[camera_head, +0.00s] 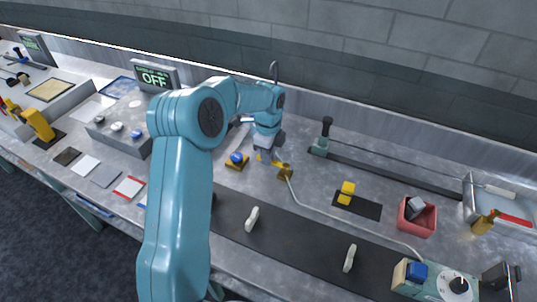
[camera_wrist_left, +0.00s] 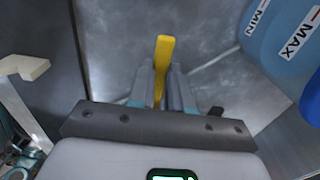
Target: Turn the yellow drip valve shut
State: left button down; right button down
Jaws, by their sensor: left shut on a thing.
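The yellow drip valve's handle (camera_wrist_left: 165,48) stands between the fingers of my left gripper (camera_wrist_left: 162,85) in the left wrist view, its upper end sticking out past the fingertips. The gripper is shut on it. In the head view my left gripper (camera_head: 264,155) reaches down to the bench from the left, and the yellow handle (camera_head: 280,164) shows just to its right, above a small brass-coloured block (camera_head: 286,174). The lower part of the valve is hidden by the gripper. My right gripper is not in view.
A blue container (camera_wrist_left: 285,30) marked MIN and MAX stands close on the right in the wrist view. Pale tubing (camera_head: 330,215) runs right along the bench. A display (camera_head: 156,77) reads OFF. A red bin (camera_head: 417,222) and yellow block (camera_head: 346,192) stand to the right.

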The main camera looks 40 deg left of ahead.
pick_arm(q)
jog(key=c, duration=1)
grip_release()
jog(key=shift+a+r, duration=0.2)
jog(key=shift+r, duration=0.05)
jog(key=shift+c, duration=0.2)
jog(key=shift+s, duration=0.1)
jog(key=shift+d+f, duration=0.1)
jog(key=shift+r, duration=0.45)
notch_tip(320, 180, up, 16)
jog(key=shift+f, duration=0.2)
jog(key=shift+f, duration=0.1)
